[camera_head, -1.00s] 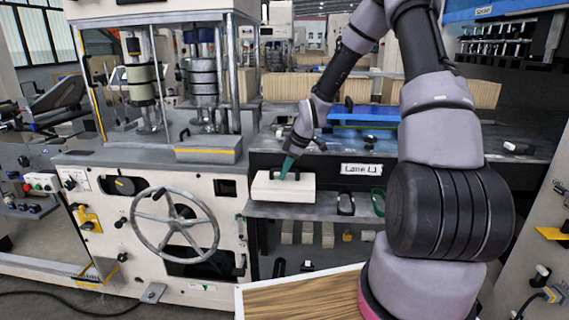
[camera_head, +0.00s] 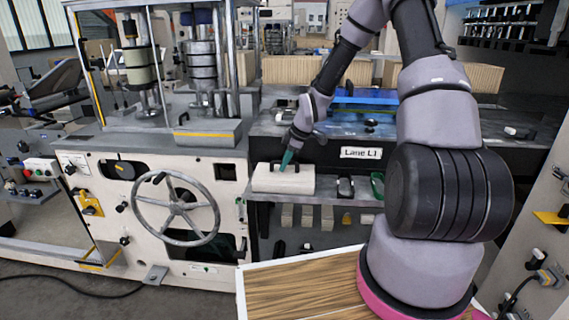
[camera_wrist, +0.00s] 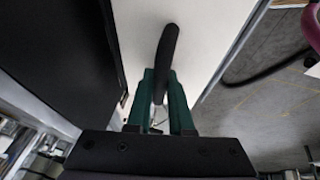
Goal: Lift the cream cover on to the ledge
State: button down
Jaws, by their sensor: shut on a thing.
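The cream cover (camera_head: 284,180) is a pale, box-like piece with a black handle on top. It is at the front of the machine, left of and below the "Lane L1" label, at a narrow grey ledge (camera_head: 325,198). My gripper (camera_head: 288,161) has green fingers and reaches down to it from above. In the wrist view my gripper (camera_wrist: 160,92) is shut on the black handle (camera_wrist: 166,50), with the cover's pale top (camera_wrist: 205,35) beyond. Whether the cover's underside touches the ledge I cannot tell.
A black handle (camera_head: 345,187) and a green one (camera_head: 377,185) stand right of the cover. A large handwheel (camera_head: 175,213) is to its left. Several small blocks hang below the ledge. A wooden-topped table (camera_head: 300,290) is in front.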

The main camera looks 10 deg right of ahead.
jog(key=c, duration=0.7)
grip_release()
jog(key=shift+c, duration=0.2)
jog(key=s+d+r+m+h, duration=0.1)
jog(key=s+d+r+m, duration=0.15)
jog(key=s+r, duration=0.45)
jog(key=s+d+r+m+t+h, duration=0.15)
jog(key=s+r+m, duration=0.25)
jog(key=r, duration=0.7)
jog(key=s+d+r+m+h, duration=0.15)
jog(key=s+r+m, duration=0.3)
jog(key=r, duration=0.45)
jog(key=s+r+m+t+y, duration=0.2)
jog(key=s+r+m, duration=0.6)
jog(key=s, duration=0.6)
jog(key=shift+s+d+r, duration=0.15)
jog(key=shift+s+r, duration=0.15)
jog(key=shift+r, duration=0.1)
